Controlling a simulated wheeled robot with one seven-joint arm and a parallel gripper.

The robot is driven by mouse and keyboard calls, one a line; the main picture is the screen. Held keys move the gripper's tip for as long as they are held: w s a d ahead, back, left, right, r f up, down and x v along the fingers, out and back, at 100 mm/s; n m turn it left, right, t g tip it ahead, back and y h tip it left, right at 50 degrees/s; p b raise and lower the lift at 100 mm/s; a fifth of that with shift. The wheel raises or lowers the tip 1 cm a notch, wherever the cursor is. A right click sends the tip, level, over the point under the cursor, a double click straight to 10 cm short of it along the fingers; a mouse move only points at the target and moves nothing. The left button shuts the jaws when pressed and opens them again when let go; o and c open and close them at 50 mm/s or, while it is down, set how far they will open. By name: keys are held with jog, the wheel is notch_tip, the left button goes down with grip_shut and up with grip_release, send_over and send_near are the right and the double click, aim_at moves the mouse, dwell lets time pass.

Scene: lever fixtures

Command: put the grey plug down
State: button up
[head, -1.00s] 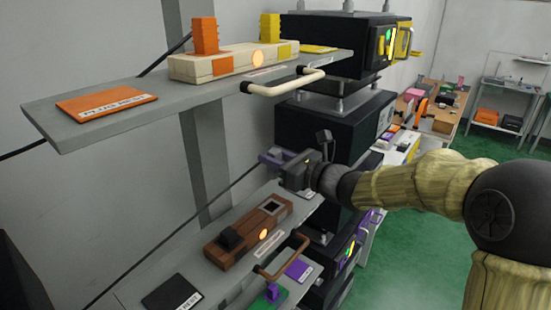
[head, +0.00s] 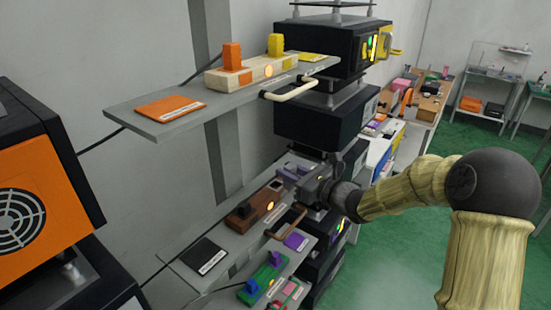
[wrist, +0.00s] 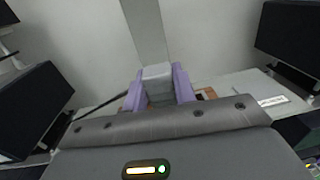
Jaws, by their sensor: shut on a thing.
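My gripper (wrist: 157,88) has purple fingers, which are shut on the grey plug (wrist: 158,84). The pale grey block shows between them in the wrist view. In the head view my gripper (head: 293,166) is over the far end of the lower shelf (head: 183,262), beyond a brown socket block (head: 266,203). The plug is too small to make out there. A black plug (head: 240,211) stands in the near end of the brown block. I cannot tell whether the grey plug touches anything below it.
A black labelled pad (head: 205,256) lies on the lower shelf's near end. The upper shelf (head: 180,122) carries a cream block (head: 250,75) with orange and yellow plugs. Brown (head: 286,224) and cream (head: 290,91) handles stick out. A green block (head: 264,279) sits lower down.

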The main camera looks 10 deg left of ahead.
jog(key=d+f+m+t+h, duration=0.3)
jog(key=d+f, duration=0.6)
jog(key=f, duration=0.3)
jog(key=d+f+m+t+h, duration=0.2)
jog(key=d+f+m+t, duration=0.15)
jog(key=d+f, duration=0.7)
jog(key=s+d+f+m+t+h+b, duration=0.1)
jog(key=s+d+f+m+h+b, duration=0.1)
jog(key=f, duration=0.7)
jog(key=s+d+f+m+t+h+b, duration=0.1)
jog(key=s+d+f+m+h+b, duration=0.1)
jog(key=s+f+h+b, duration=0.3)
jog(key=s+d+f+m+t+h+b, duration=0.1)
jog(key=s+d+f+m+h+b, duration=0.1)
jog(key=f, duration=1)
jog(key=shift+s+d+f+h+b, duration=0.4)
jog(key=shift+s+d+h+b, duration=0.45)
jog(key=shift+s+h, duration=0.2)
jog(key=shift+s, duration=0.1)
jog(key=shift+d, duration=0.15)
